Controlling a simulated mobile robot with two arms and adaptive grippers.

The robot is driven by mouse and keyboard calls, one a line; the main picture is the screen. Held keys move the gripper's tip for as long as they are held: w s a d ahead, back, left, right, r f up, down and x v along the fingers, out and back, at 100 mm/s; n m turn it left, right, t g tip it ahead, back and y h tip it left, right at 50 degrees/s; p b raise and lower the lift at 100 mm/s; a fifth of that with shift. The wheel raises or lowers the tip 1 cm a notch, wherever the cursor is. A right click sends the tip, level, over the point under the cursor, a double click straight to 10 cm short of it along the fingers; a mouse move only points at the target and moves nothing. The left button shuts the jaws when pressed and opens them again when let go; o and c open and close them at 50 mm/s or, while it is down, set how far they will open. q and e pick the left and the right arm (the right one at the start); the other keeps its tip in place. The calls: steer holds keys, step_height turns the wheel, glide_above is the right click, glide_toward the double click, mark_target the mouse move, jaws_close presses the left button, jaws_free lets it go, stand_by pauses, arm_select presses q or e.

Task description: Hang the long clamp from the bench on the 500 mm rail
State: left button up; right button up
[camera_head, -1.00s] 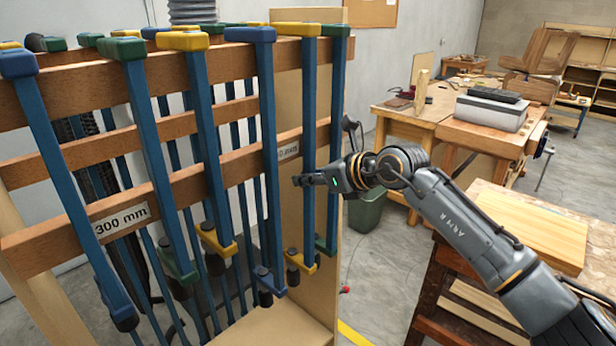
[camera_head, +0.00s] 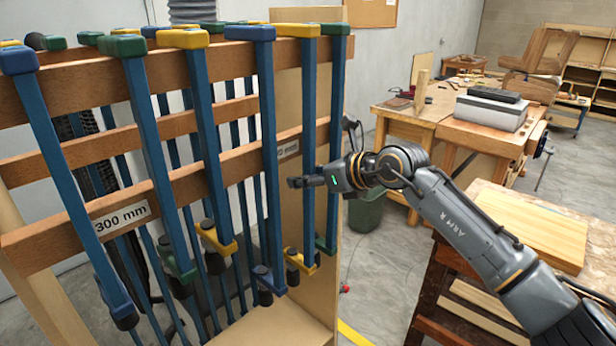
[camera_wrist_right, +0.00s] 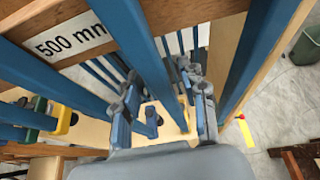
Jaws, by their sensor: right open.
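The 500 mm rail label (camera_wrist_right: 72,38) is clear in the right wrist view and partly hidden in the head view. My right gripper (camera_head: 297,182) is at this clamp's bar, below the label. In the right wrist view its two fingers (camera_wrist_right: 163,105) are spread, with a blue bar (camera_wrist_right: 150,60) between them. I cannot tell whether either finger touches it. The left gripper is not in view.
Several blue-barred clamps hang close by; the 300 mm label (camera_head: 122,219) is at left. A wooden bench (camera_head: 450,285) at right carries a pale board (camera_head: 530,225); no clamp shows on it. A green bin (camera_head: 367,210) stands behind my right arm.

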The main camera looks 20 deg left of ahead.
steer(key=v, duration=1.2)
steer(key=shift+d, duration=0.1)
steer(key=shift+b+v, duration=0.85)
steer(key=shift+v, duration=2.1)
steer(key=d, duration=0.1)
steer(key=s+d+b, duration=0.1)
steer(key=d, duration=0.1)
steer(key=d+b, duration=0.1)
steer(key=shift+s+d, duration=0.35)
steer(key=shift+s, duration=0.05)
